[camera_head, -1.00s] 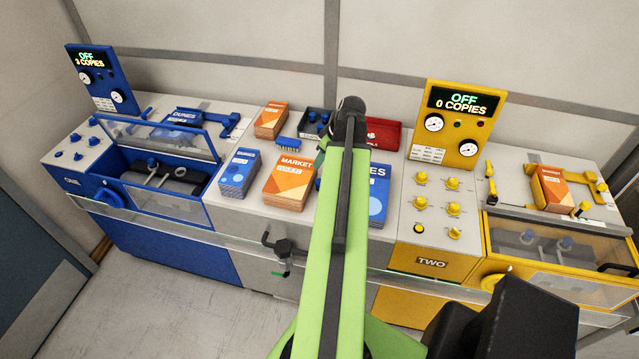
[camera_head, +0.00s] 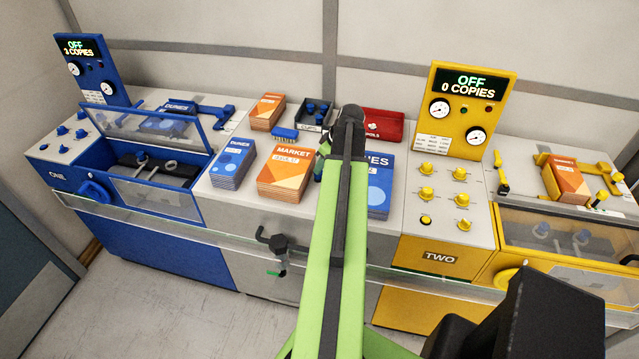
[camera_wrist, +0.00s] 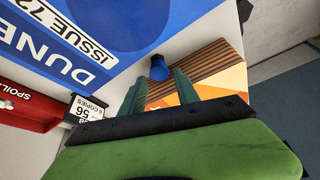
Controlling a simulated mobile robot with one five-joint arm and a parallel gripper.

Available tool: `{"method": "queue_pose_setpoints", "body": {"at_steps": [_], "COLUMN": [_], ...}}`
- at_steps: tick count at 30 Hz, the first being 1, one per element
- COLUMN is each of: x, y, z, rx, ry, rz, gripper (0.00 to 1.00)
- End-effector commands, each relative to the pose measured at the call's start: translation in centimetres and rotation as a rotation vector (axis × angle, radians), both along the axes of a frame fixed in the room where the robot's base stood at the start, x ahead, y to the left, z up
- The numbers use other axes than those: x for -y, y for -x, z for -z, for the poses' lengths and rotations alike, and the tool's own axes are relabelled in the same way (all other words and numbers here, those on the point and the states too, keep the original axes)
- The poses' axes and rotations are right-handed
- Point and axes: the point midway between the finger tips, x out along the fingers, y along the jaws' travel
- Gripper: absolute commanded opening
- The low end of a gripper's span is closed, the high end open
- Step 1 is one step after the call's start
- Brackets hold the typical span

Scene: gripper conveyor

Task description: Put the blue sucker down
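In the wrist view a small blue sucker (camera_wrist: 158,68) shows between the tips of my gripper (camera_wrist: 160,76). My two teal fingers stand apart, and the orange stack shows through the gap. In the head view my gripper is mostly hidden behind my green arm. A dark tray labelled CUPS (camera_head: 303,122) at the back holds other blue suckers.
An orange MARKET stack (camera_head: 287,172) and blue stacks (camera_head: 233,158) (camera_head: 380,185) surround the gripper. A red spoils tray (camera_head: 383,126) lies behind. Blue machine ONE (camera_head: 67,180) stands left, reading OFF; yellow machine TWO (camera_head: 435,256) stands right, reading OFF.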

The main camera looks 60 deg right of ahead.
Motion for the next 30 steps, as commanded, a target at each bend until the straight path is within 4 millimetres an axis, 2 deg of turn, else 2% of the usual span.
{"method": "queue_pose_setpoints", "body": {"at_steps": [5, 13, 20, 21, 27, 30], "x": [0.1, 0.4, 0.4, 0.4, 0.4, 0.4], "y": [-0.2, -1.8, -2.0, -2.0, -1.9, -1.9], "z": [0.6, 4.8, 4.6, 4.6, 4.6, 4.6], "rx": [0.0, 0.0, 0.001, 0.001, 0.001, 0.001], "ry": [0.0, 0.0, 0.0, 0.0, 0.001, 0.001], "rz": [0.0, -0.001, 0.001, 0.001, 0.001, 0.001], "gripper": [0.38, 0.38, 0.38, 0.36, 0.1, 0.0]}}
